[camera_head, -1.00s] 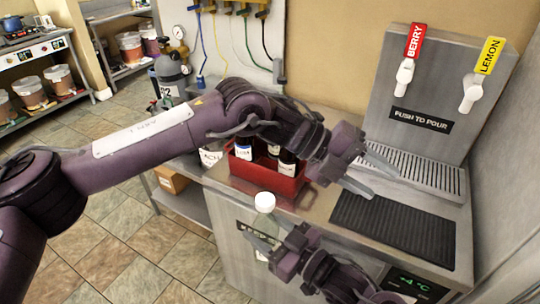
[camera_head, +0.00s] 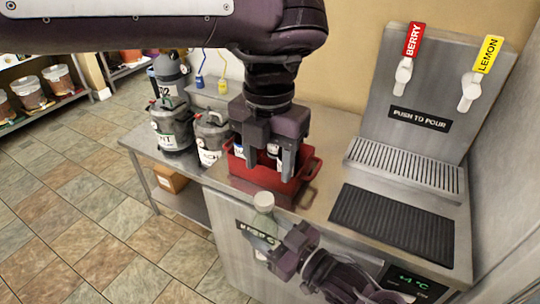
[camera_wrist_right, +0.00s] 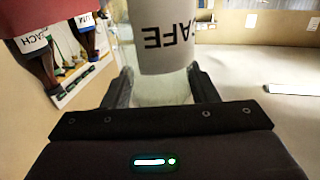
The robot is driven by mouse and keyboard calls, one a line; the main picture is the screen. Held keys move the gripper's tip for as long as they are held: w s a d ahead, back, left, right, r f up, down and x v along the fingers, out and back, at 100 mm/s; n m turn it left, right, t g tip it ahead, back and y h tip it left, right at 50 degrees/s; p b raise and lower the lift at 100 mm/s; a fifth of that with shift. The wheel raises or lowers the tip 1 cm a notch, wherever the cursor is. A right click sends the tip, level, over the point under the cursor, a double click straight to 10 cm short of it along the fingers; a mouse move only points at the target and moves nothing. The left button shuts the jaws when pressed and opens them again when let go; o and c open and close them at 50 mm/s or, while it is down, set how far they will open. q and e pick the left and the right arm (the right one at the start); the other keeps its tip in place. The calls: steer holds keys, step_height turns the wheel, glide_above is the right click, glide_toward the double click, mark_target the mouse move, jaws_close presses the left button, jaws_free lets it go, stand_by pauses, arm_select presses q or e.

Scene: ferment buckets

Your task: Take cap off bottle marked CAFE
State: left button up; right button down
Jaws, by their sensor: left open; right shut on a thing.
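The bottle (camera_head: 262,222) is upright in front of the counter edge, with a pale cap (camera_head: 264,200) on top, dull in this light. In the right wrist view its upside-down CAFE label (camera_wrist_right: 168,38) faces the camera. My right gripper (camera_head: 272,248) is shut on the bottle; its fingers (camera_wrist_right: 163,88) lie either side of it in the wrist view. My left gripper (camera_head: 269,162) is open, pointing down over the red crate (camera_head: 262,181), above and behind the cap and apart from it. It hides much of the crate's bottles.
Grey lidded canisters (camera_head: 172,128) stand left of the crate. A black ribbed mat (camera_head: 393,224) lies on the counter to the right, before the dispenser (camera_head: 420,125) with BERRY and LEMON taps. Bare counter lies between crate and mat.

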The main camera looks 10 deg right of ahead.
mark_target(268, 195)
arm_select(q)
step_height(268, 195, down, 7)
steer(key=shift+f, duration=0.2)
stand_by(0.3)
steer(key=shift+d, duration=0.15)
steer(key=c, duration=1)
steer(key=n, duration=0.9)
steer(key=shift+w, duration=0.2)
steer(key=shift+n, duration=0.3)
steer(key=shift+s, duration=0.1)
steer(key=shift+r, duration=0.25)
